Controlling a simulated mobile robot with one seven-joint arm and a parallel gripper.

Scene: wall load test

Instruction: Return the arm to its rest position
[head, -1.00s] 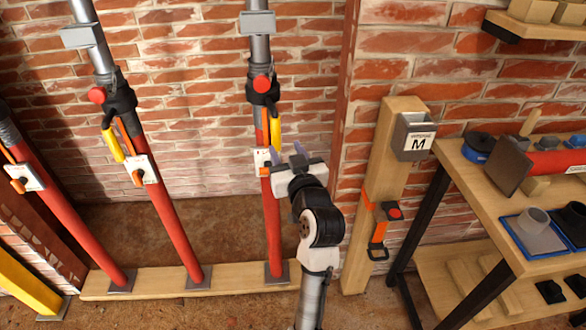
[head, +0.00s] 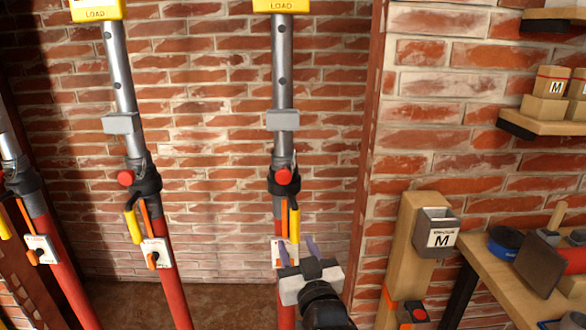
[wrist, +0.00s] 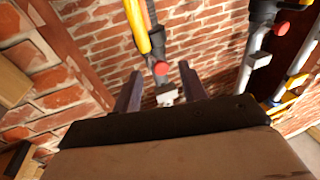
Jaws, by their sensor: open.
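My gripper (head: 300,255) shows at the bottom middle of the head view, in front of the lower part of the right red prop (head: 283,190). Its two purple fingers are apart with nothing between them. In the wrist view my gripper (wrist: 163,92) is also open and empty, its fingers pointing toward the brick wall. The prop's yellow handle (wrist: 137,27) and red button (wrist: 160,68) show beyond the fingers there. My forearm drops out of the head view at the bottom edge.
Two more props stand left, one with a grey tube (head: 121,75) and one at the edge. A wooden post (head: 403,245) with a grey box marked M (head: 436,232) stands right of my gripper. A workbench (head: 490,280) and shelf (head: 545,122) are further right.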

